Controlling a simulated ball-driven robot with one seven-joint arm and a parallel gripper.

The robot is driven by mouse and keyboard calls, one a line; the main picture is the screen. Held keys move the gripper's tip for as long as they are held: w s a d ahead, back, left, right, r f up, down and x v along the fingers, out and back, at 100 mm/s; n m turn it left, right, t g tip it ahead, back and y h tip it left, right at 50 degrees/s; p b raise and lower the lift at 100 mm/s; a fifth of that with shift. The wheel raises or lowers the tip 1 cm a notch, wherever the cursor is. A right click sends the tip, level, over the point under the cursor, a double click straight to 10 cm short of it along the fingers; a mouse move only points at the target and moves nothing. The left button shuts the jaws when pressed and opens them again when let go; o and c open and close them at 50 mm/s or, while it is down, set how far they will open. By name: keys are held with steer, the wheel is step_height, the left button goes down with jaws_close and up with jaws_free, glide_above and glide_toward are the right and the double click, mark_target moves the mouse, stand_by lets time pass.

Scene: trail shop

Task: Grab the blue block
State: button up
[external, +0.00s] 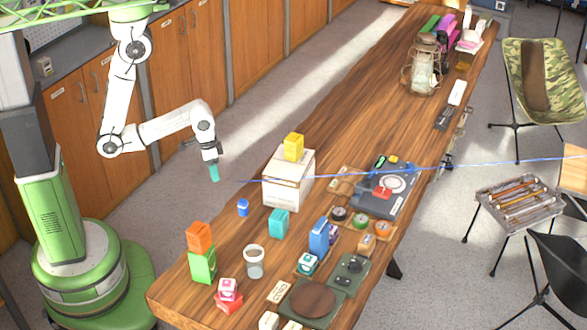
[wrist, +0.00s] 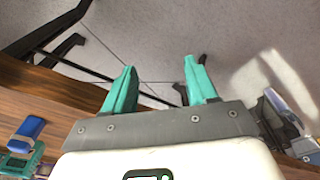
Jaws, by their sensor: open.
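A small blue block (external: 243,207) lies on the wooden table (external: 345,125) near its left edge, in front of the white box. A taller blue block (external: 319,236) stands further right, among small goods. My gripper (external: 214,172) hangs above and to the left of the small blue block, apart from it. In the wrist view my gripper (wrist: 160,75) has its teal fingers spread with nothing between them. A blue item (wrist: 28,129) shows at the left edge there; I cannot tell which blue block it is.
A white box (external: 289,184) with a yellow block (external: 293,147) on top stands right of my gripper. A teal block (external: 279,223), a grey cup (external: 254,262) and stacked orange (external: 199,237) and green (external: 202,266) blocks stand nearby. Bare wood surrounds the small blue block.

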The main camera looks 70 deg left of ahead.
steer(key=w+d+r+t+h+p, duration=0.1)
steer(key=w+d+r+t, duration=0.35)
steer(key=w+r, duration=0.65)
steer(key=w+d+r+t+h+p, duration=0.15)
steer(key=w+d+r+t, duration=0.35)
steer(key=w+r, duration=0.7)
steer(key=s+d+r+m+g+h+b, duration=0.1)
steer(key=s+d+m+g+h+b, duration=0.2)
steer(key=d, duration=0.4)
steer(key=s+d+r+m+g+h+b, duration=0.1)
steer(key=s+d+r+m+h, duration=0.15)
steer(key=d+m, duration=0.4)
steer(key=s+d+m+g+h+b, duration=0.1)
steer(key=s+d+m+g+h, duration=0.2)
steer(key=d, duration=0.5)
steer(key=m+g+y+b, duration=0.4)
steer(key=m+y+b, duration=0.1)
steer(key=m+y, duration=0.7)
glide_toward(243, 201)
steer(key=h, duration=0.1)
steer(key=shift+w+a+f+m, duration=0.1)
steer(key=shift+a+f+m, duration=0.2)
steer(key=shift+a+m, duration=0.3)
step_height(243, 201, down, 5)
steer(key=shift+r, duration=0.1)
steer(key=shift+s+d+f, duration=0.1)
steer(key=shift+f, duration=1.25)
steer(key=shift+s+d+f, duration=0.1)
steer(key=shift+s+f, duration=0.05)
steer(key=shift+f, duration=1.2)
